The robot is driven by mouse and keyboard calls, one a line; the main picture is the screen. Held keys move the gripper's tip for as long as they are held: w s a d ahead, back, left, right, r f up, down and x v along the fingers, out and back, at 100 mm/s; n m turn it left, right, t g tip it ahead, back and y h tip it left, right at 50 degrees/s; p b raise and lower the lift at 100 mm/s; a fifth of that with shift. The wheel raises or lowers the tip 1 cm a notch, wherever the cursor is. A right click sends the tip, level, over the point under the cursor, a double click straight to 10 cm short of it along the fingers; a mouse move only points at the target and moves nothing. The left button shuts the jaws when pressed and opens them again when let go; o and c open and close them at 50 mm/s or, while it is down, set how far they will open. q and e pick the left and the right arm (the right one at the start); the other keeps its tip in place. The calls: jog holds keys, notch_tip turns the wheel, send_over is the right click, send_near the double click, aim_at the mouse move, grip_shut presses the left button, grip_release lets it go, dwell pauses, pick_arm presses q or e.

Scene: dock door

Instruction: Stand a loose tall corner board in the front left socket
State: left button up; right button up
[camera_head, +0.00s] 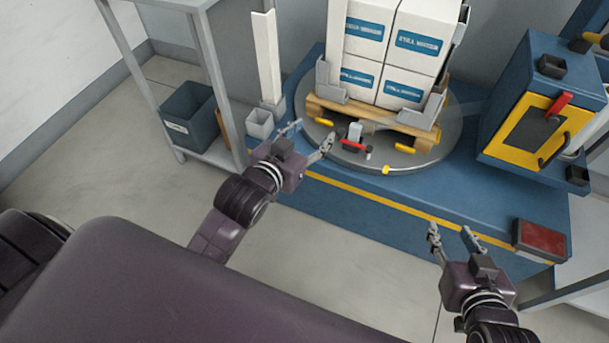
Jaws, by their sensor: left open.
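A tall cream corner board (266,58) stands upright left of the boxes, its foot at a grey holder near the shelf. An empty-looking small grey holder (259,124) is beside its foot. A similar bracket (424,110) is at the front right corner. My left gripper (309,136) is open and empty, in front of the turntable's left edge, right of the small holder. My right gripper (450,236) is open and empty near the platform's front edge.
White boxes (411,62) sit on a wooden pallet (372,117) on a round turntable (452,130). A blue and yellow cabinet (515,82) stands right, a red-topped box (543,239) front right. A shelf unit with a dark bin (190,117) stands left.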

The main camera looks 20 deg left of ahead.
pick_arm(q)
jog(key=s+d+f+g, duration=0.1)
jog(key=s, duration=0.4)
jog(key=s+d+f+m+g, duration=0.1)
jog(key=s+f+g, duration=0.1)
jog(key=s, duration=0.4)
jog(key=shift+d+f+h, duration=0.3)
jog(key=shift+d, duration=0.1)
jog(key=shift+f, duration=0.1)
pick_arm(e)
jog(key=shift+w, duration=0.1)
